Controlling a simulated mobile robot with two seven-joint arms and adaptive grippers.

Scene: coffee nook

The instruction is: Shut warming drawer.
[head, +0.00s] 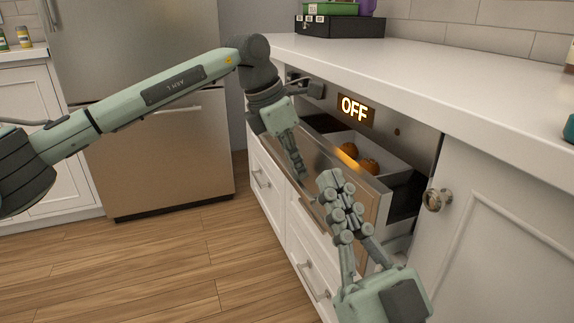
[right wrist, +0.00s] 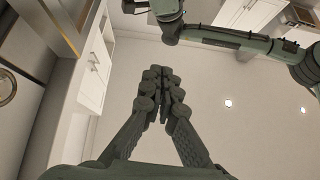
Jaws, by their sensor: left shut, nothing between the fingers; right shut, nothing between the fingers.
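The warming drawer (head: 373,197) in the head view is partly pulled out under the counter, its steel front standing away from the cabinet. Inside is a pale tray (head: 385,152) with round orange-brown items. My left gripper (head: 300,174) is shut and empty, its fingers pointing down at the left part of the drawer front. My right gripper (head: 330,177) is shut and empty in front of the drawer's middle, overlapping it in the picture; I cannot tell whether either gripper touches it. The right wrist view shows the right gripper's closed fingers (right wrist: 160,76).
A lit OFF display (head: 354,108) is on the panel behind the drawer. A round knob (head: 436,200) sits to the right, beside a white cabinet door (head: 500,245). White drawers (head: 311,245) lie below. The wooden floor (head: 190,255) at the left is clear.

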